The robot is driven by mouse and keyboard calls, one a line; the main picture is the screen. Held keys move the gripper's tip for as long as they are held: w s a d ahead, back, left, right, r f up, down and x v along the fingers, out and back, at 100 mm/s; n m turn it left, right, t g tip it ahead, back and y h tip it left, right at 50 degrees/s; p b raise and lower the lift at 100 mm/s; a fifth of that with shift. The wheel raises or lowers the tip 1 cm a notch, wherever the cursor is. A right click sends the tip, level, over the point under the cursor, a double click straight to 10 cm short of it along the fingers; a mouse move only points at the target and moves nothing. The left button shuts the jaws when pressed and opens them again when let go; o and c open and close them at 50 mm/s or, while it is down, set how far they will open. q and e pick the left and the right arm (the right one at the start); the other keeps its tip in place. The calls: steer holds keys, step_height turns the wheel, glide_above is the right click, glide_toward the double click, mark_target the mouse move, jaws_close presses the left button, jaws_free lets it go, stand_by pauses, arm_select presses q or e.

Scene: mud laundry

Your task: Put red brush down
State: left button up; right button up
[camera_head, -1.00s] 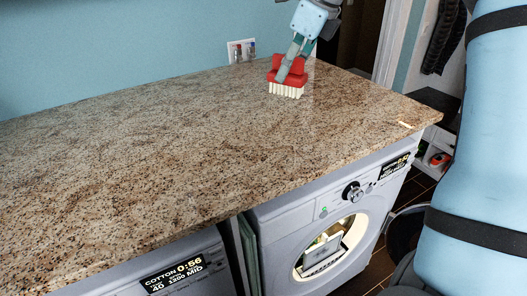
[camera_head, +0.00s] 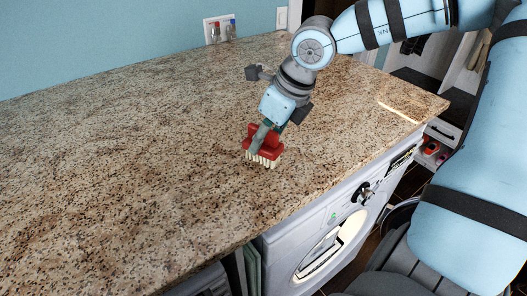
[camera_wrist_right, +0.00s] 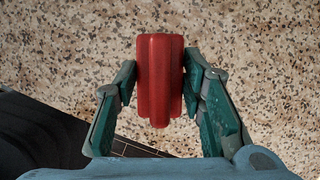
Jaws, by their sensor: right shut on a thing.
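The red brush (camera_head: 266,142), with pale bristles pointing down, is over the granite countertop (camera_head: 130,150) near its front edge. My right gripper (camera_head: 262,136) is shut on the brush from above. In the right wrist view the brush's red back (camera_wrist_right: 160,80) sits between the two green fingers of my right gripper (camera_wrist_right: 160,82). The bristles are at or just above the counter; I cannot tell whether they touch. My left gripper is not in view.
A washing machine (camera_head: 335,235) stands under the counter's front edge. A wall socket plate (camera_head: 219,29) is on the blue wall behind. The counter to the left of the brush is wide and bare.

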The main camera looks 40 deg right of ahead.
mark_target(270, 148)
steer(key=f, duration=0.3)
steer(key=shift+s+a+b, duration=0.2)
steer(key=shift+s+b, duration=0.05)
steer(key=shift+b, duration=0.15)
steer(key=shift+s+r, duration=0.25)
steer(key=shift+s, duration=0.75)
steer(key=shift+w+f, duration=0.15)
steer(key=shift+f, duration=0.05)
steer(key=o, duration=0.8)
steer(key=shift+w+f, duration=0.15)
steer(key=shift+w, duration=0.1)
steer(key=o, duration=0.4)
steer(key=shift+w, duration=0.15)
steer(key=shift+o, duration=0.2)
steer(key=shift+s, duration=0.2)
steer(key=shift+r, duration=0.35)
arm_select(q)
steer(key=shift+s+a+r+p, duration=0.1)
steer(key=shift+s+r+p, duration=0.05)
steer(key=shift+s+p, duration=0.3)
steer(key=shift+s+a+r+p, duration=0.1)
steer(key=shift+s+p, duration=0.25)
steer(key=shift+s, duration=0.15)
arm_select(e)
steer(key=v, duration=1.1)
steer(key=shift+s+r, duration=0.25)
steer(key=shift+r, duration=0.1)
